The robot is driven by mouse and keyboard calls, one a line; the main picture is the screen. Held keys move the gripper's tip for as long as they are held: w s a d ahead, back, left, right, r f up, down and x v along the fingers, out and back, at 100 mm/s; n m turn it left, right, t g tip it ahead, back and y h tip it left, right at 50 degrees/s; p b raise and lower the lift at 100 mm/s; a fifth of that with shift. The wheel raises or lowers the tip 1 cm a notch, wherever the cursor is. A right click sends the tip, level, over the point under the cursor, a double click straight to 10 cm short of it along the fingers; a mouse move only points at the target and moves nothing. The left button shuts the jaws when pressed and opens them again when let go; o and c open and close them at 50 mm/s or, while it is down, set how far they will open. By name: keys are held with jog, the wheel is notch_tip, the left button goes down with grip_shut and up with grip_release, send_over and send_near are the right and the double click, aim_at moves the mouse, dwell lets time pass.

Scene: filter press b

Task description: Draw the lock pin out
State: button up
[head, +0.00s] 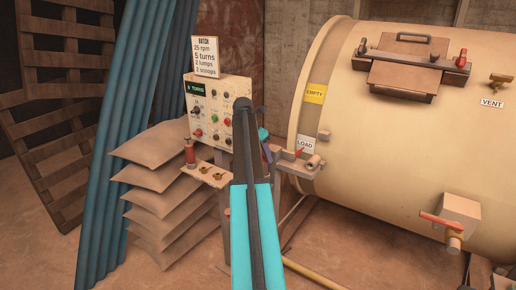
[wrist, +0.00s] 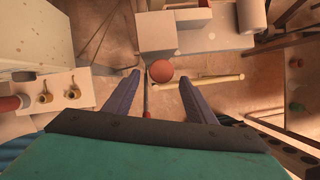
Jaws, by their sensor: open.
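A round red knob (wrist: 161,71), which looks like the head of the lock pin, shows in the wrist view beside a pale grey block (wrist: 156,32). My gripper (wrist: 161,79) is open, with one purple finger on each side of the knob in the picture. I cannot tell whether the fingers touch it or how far below them it is. The pin's shaft is not clearly seen. In the head view my gripper (head: 267,151) is partly hidden behind my arm, just left of the bracket (head: 291,163) at the drum's LOAD label (head: 306,144); a small red part (head: 299,153) shows there.
The large cream drum (head: 400,130) fills the right, with a clamped hatch (head: 404,76) and a red-handled valve (head: 442,222). A control panel (head: 205,109) with a shelf (head: 214,176) stands left.

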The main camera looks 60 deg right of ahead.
aim_at(265, 160)
jog(key=shift+p+x, duration=0.5)
jog(key=shift+x, duration=1.6)
jog(key=shift+c, duration=0.5)
jog(key=c, duration=1.1)
grip_shut()
jog(key=shift+r, duration=0.1)
jog(key=shift+r, duration=0.1)
jog(key=shift+r+p, duration=1.85)
jog(key=shift+r, duration=0.85)
jog(key=shift+r+p, duration=0.45)
jog(key=shift+r, duration=1.05)
